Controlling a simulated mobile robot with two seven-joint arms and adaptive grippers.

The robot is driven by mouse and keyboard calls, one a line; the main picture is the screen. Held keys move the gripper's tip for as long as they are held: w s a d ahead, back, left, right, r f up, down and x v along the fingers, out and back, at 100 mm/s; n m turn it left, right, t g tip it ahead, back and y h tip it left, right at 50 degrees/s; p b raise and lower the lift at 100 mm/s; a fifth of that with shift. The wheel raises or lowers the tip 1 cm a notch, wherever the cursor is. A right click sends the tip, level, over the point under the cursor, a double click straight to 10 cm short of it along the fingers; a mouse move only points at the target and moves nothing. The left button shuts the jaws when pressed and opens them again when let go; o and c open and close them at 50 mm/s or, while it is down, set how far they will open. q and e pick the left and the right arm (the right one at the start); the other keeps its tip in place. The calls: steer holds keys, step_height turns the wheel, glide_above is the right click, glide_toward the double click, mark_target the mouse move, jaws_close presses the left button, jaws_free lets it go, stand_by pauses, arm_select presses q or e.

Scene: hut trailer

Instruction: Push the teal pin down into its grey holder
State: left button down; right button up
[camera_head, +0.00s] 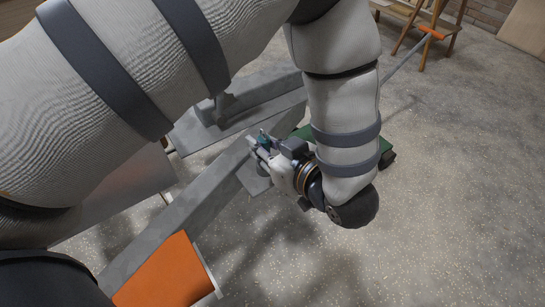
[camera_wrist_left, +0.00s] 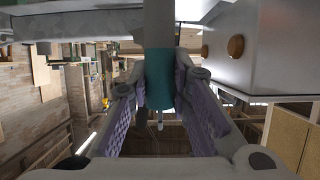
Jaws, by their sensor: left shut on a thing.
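My left gripper (camera_head: 262,141) is at the grey metal beam in the head view, where a small bit of the teal pin (camera_head: 264,134) shows at its fingertips. In the left wrist view the teal pin (camera_wrist_left: 159,84) stands between the two purple finger pads of my left gripper (camera_wrist_left: 161,100), which is shut on it. A grey upright piece (camera_wrist_left: 158,24), which may be the holder or part of the pin, lines up with the teal part in that view. I cannot tell how deep the pin sits. My right gripper is out of view.
The grey beam (camera_head: 185,207) runs diagonally under my arm, with an orange panel (camera_head: 165,272) near its lower end. A green object (camera_head: 393,147) lies behind my wrist. A wooden easel (camera_head: 430,25) stands at the back. The speckled floor at right is clear.

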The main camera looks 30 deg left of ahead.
arm_select(q)
steer(key=shift+w+a+f+b, duration=0.4)
steer(key=shift+w+a+f, duration=0.4)
steer(key=shift+f, duration=0.9)
steer(key=shift+w+a+f+b, duration=0.45)
steer(key=shift+w+f, duration=0.6)
steer(key=shift+f, duration=0.6)
steer(key=shift+w+a+f+b, duration=0.35)
steer(key=shift+w+a+f, duration=0.45)
steer(key=shift+f, duration=0.9)
steer(key=c, duration=1.5)
jaws_free()
steer(key=shift+w+d, duration=0.1)
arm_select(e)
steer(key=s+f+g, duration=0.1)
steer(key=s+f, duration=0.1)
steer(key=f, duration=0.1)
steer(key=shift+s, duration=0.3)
arm_select(q)
steer(key=shift+d+r, duration=0.2)
steer(key=shift+r, duration=0.1)
steer(key=v, duration=1.1)
steer(key=shift+s+d+p, duration=0.2)
steer(key=shift+p, duration=0.15)
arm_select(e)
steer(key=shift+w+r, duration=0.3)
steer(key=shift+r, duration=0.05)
